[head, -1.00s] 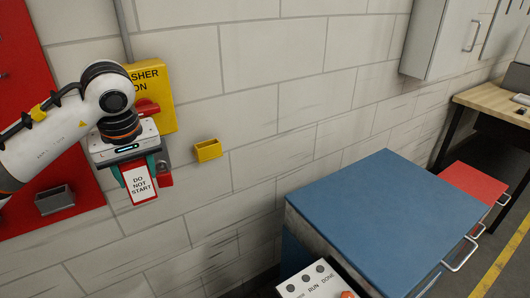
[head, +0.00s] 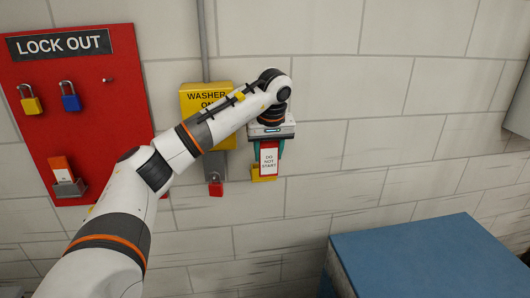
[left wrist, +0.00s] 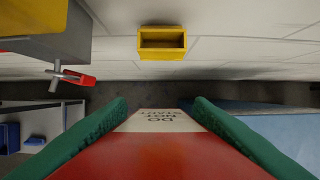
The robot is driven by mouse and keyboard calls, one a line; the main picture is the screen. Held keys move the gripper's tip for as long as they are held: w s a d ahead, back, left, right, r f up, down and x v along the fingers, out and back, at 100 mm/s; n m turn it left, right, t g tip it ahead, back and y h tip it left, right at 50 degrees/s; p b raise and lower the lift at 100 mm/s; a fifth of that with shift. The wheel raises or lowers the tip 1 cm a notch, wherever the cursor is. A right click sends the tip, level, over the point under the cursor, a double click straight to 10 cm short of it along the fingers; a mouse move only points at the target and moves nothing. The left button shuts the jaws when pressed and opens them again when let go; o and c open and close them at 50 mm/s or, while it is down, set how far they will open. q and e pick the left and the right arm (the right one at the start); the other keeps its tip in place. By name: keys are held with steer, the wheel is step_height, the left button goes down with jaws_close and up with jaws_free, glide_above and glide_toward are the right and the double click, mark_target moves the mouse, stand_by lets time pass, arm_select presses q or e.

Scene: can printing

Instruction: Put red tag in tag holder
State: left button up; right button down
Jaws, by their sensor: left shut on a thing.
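The red tag (head: 269,160) has a white "DO NOT START" panel and hangs upright in my left gripper (head: 268,149). In the left wrist view the tag (left wrist: 160,150) lies between the two green fingers (left wrist: 158,112), which are shut on it. A small yellow open-topped tag holder (head: 262,178) is fixed to the wall. In the head view the tag overlaps the holder and hides much of it. The left wrist view shows the holder (left wrist: 162,54) empty, beyond the tag's lower end and apart from it. My right gripper is out of view.
The yellow washer box (head: 190,103) with a red padlock (head: 216,189) below is left of my gripper. A red lockout board (head: 95,110) holds padlocks and a grey pocket (head: 70,188) with an orange-and-white tag. A blue-topped cabinet (head: 420,255) stands lower right.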

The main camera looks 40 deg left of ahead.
arm_select(q)
steer(key=w+a+p, duration=0.4)
steer(key=w+a, duration=0.3)
steer(key=a, duration=0.1)
steer(key=f, duration=0.2)
steer(key=f+p, duration=0.1)
steer(key=f, duration=0.1)
steer(key=f+p, duration=0.1)
steer(key=f, duration=0.1)
steer(key=shift+s+d, duration=0.15)
steer(key=shift+s, duration=0.15)
steer(key=shift+w+f+p, duration=0.1)
steer(key=shift+f+p, duration=0.05)
steer(key=shift+p, duration=0.4)
steer(key=shift+f, duration=0.25)
steer(key=shift+f, duration=0.1)
